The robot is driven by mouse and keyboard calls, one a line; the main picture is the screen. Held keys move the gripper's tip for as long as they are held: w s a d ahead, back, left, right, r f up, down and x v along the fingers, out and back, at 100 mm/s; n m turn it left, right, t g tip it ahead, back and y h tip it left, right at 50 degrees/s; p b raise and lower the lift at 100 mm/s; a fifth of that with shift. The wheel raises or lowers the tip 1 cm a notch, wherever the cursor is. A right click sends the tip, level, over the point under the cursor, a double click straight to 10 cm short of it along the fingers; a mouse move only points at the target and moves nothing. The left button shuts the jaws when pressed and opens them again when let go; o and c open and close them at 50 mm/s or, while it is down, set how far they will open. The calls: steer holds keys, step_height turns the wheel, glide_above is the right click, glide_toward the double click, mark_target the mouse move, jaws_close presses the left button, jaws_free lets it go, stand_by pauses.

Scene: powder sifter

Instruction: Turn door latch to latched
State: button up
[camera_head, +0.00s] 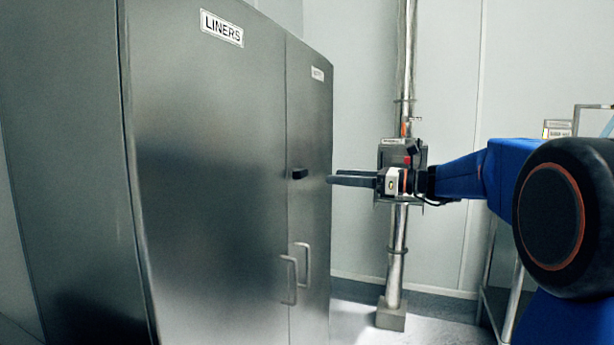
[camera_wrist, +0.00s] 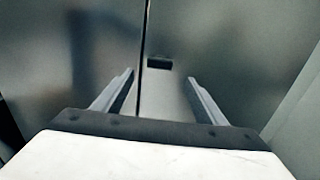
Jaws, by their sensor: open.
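The door latch (camera_head: 299,174) is a small dark bar lying about level at the seam between the two steel cabinet doors. In the wrist view the latch (camera_wrist: 159,64) shows just right of the seam, beyond and between my fingertips. My gripper (camera_head: 332,180) is open and empty, to the right of the latch at nearly its height, with its fingers toward the doors. In the wrist view my gripper (camera_wrist: 160,78) has its two grey fingers spread apart. A gap seems to remain between the fingertips and the latch.
The cabinet doors (camera_head: 215,190) look shut, with two pull handles (camera_head: 296,272) below the latch and a LINERS label (camera_head: 222,27) above. A steel pole with a control box (camera_head: 389,152) stands behind my gripper. Open floor (camera_head: 352,322) shows right of the cabinet.

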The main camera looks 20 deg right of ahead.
mark_target(305, 174)
steer(key=x, duration=1)
steer(key=shift+w+a, duration=0.15)
steer(key=shift+a, duration=0.05)
steer(key=c, duration=1.1)
